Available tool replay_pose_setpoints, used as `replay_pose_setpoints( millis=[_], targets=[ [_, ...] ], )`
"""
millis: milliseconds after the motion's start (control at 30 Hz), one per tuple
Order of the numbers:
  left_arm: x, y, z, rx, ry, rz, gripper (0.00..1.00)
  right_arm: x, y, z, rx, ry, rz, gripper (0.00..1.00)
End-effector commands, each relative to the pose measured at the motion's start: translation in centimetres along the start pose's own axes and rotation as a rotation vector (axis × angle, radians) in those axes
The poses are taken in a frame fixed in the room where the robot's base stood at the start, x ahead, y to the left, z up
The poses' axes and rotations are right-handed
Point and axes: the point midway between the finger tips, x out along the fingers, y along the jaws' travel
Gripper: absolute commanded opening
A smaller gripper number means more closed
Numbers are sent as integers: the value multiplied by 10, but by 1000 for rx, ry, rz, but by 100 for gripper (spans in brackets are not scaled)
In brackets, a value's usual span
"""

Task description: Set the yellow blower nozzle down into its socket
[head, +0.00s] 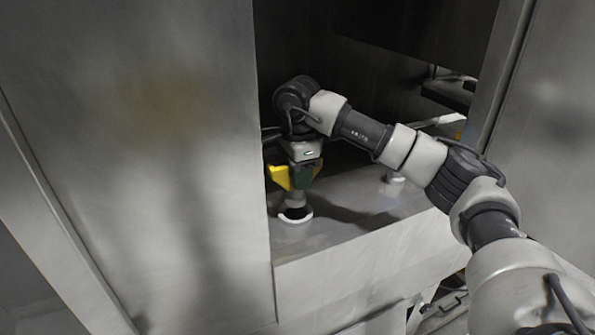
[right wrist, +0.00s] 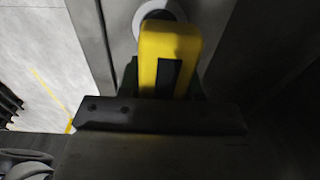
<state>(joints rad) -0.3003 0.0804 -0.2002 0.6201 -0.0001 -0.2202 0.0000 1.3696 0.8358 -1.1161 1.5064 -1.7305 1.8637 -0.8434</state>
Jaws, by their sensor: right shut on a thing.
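The yellow blower nozzle (head: 279,177) is upright in my right gripper (head: 301,168), which is shut on it. A dark green part shows beside the yellow one, at the fingers. A grey tube (head: 295,199) points down below them. Directly under it is the socket, a pale ring (head: 295,219) with a dark opening in the ledge. I cannot tell whether the tube's lower end is inside the opening or just above it. In the right wrist view the yellow nozzle (right wrist: 168,42) covers part of the socket's pale ring (right wrist: 143,14). My left gripper is not in view.
The socket is in a grey ledge (head: 345,246) inside a recess. A tall grey panel (head: 150,160) stands close left of the gripper, and another (head: 550,130) borders the right. A small pale round fitting (head: 394,179) sits farther back on the ledge.

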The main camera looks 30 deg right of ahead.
Motion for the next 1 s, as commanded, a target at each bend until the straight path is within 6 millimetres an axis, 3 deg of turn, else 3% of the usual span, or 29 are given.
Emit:
replay_pose_setpoints(
  millis=[133,567,1000],
  targets=[
    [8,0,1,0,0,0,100,11,0,0,-1,-1,-1,3],
    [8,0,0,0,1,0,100,12,0,0,-1,-2,-2,3],
    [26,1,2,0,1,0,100,36,0,0,-1,-2,-1,3]
  ],
)
